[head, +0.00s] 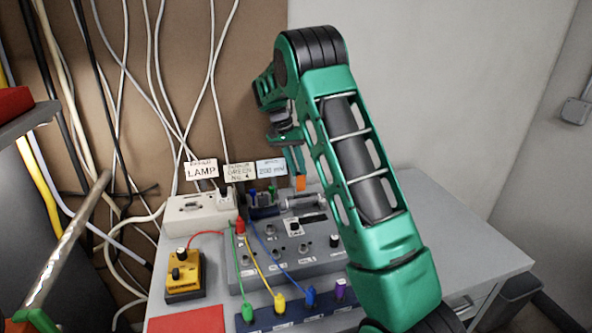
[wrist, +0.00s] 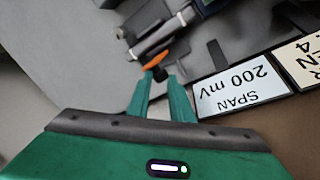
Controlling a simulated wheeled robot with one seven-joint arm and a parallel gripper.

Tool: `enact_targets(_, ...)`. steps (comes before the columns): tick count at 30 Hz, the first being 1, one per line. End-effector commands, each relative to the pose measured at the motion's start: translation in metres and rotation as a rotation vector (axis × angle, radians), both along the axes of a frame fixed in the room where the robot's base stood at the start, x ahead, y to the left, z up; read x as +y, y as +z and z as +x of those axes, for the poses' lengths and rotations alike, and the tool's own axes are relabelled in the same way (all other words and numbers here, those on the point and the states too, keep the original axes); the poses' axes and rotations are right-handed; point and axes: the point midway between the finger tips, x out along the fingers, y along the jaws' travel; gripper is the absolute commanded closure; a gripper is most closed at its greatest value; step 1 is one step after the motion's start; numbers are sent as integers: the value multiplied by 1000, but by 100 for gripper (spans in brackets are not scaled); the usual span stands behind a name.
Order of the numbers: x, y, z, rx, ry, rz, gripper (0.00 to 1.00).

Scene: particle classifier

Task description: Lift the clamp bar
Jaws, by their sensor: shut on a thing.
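The clamp bar shows an orange end (head: 300,184) at the back right of the grey control panel. In the wrist view the orange end (wrist: 156,61) is right at my fingertips, with a grey bar just beyond it. My gripper (head: 296,168) reaches down from above, and its two green fingers (wrist: 161,77) are closed together on this orange end. The fingers partly hide the contact. I cannot tell from these views how far the bar is raised.
A "200 mV" span card (wrist: 240,86) stands close beside the fingers. The "LAMP" card (head: 201,171) stands on a beige box (head: 199,216). The right tabletop (head: 440,225) is clear.

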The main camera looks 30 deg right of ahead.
Motion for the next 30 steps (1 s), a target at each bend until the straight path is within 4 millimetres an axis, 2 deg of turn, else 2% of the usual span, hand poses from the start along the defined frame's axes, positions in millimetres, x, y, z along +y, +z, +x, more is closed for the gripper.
enact_targets(1, 12, -11, -2, 22, 19, 15, 100)
enact_targets(2, 12, -11, -2, 22, 20, 15, 76)
enact_targets(3, 12, -11, -2, 23, 20, 16, 66)
enact_targets(4, 12, -11, -2, 23, 20, 16, 63)
enact_targets(26, 6, -4, -1, 9, 10, 9, 63)
enact_targets(30, 6, 3, -1, 8, 9, 7, 63)
